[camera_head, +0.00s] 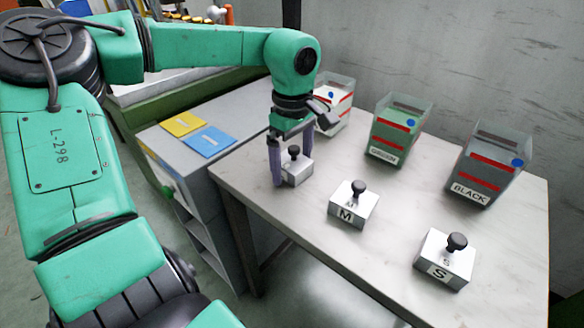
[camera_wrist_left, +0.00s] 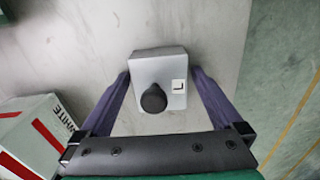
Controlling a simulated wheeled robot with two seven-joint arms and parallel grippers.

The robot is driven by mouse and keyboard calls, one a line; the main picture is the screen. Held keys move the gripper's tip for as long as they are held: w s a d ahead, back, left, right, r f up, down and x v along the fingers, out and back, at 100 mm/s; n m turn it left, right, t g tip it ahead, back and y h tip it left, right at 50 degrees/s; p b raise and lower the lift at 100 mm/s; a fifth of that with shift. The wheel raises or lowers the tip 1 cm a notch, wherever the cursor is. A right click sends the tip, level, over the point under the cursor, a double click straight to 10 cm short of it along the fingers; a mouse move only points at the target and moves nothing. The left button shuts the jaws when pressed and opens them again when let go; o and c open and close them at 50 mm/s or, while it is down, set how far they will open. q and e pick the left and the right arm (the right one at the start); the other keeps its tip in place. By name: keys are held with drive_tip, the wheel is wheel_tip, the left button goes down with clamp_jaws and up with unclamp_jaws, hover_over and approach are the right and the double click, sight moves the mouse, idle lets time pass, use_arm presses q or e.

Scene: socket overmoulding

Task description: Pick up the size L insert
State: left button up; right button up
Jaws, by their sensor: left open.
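The size L insert (camera_wrist_left: 178,68) is a silver block with a black knob and a white "L" label, seen in the left wrist view. In the head view the same block (camera_head: 297,174) stands on the table's left part, partly hidden by my left gripper. My left gripper (camera_head: 277,170) is open, pointing down, with its fingers on either side of the block. In the left wrist view the purple fingers (camera_wrist_left: 164,90) flank the block, and I cannot tell whether they touch it. My right gripper is out of view.
The M insert (camera_head: 350,208) and S insert (camera_head: 443,262) stand to the right on the table (camera_head: 400,205). White (camera_head: 334,118), green (camera_head: 391,142) and black (camera_head: 485,178) labelled bins line the back by the wall. A grey cabinet (camera_head: 190,165) adjoins the table's left side.

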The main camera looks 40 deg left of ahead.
use_arm(q)
drive_tip(key=shift+r, duration=0.1)
clamp_jaws()
drive_tip(key=shift+r, duration=0.1)
